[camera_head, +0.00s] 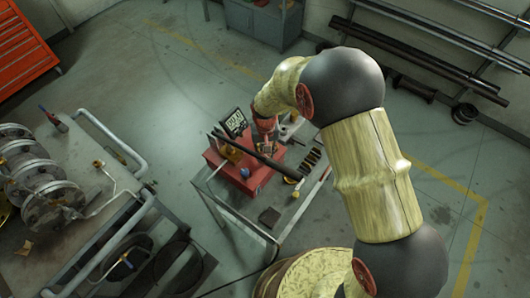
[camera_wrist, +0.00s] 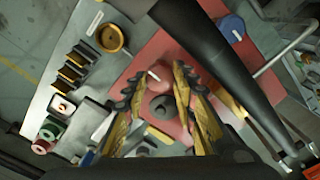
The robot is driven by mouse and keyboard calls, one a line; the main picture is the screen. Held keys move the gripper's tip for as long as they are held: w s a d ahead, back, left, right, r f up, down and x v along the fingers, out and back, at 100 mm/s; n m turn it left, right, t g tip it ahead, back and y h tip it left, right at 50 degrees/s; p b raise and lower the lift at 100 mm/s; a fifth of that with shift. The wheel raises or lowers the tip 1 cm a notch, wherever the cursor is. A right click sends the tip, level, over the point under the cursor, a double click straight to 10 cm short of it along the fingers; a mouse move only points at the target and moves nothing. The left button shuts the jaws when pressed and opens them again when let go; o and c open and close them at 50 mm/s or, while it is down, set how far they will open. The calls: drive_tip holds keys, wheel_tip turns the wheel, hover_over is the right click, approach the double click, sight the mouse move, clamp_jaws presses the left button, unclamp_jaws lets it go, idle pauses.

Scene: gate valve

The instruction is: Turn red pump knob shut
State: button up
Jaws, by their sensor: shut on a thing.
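The red pump base (camera_head: 248,183) stands on a metal cart in the head view, partly hidden by my arm and a long dark bar. In the wrist view its red top (camera_wrist: 158,50) lies beyond my fingers. My gripper (camera_wrist: 160,98) points down at the pump, with its ridged fingers on both sides of a reddish knob with a dark round centre (camera_wrist: 162,106) and a small white mark. The fingers are shut on this knob, though their exact contact is hard to see. In the head view my gripper (camera_head: 264,143) is over the base, and the knob is hidden there.
A long dark bar (camera_wrist: 215,55) crosses close beside my fingers. A blue cap (camera_wrist: 230,28), a yellow round part (camera_wrist: 112,38) and several dark small parts (camera_wrist: 72,68) surround the pump. The cart top (camera_head: 262,208) has free room at its front. A reel bench (camera_head: 85,250) stands left.

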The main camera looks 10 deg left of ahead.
sight(265, 155)
drive_tip(key=o, duration=1.2)
drive_tip(key=shift+c, duration=0.2)
wheel_tip(265, 155, up, 12)
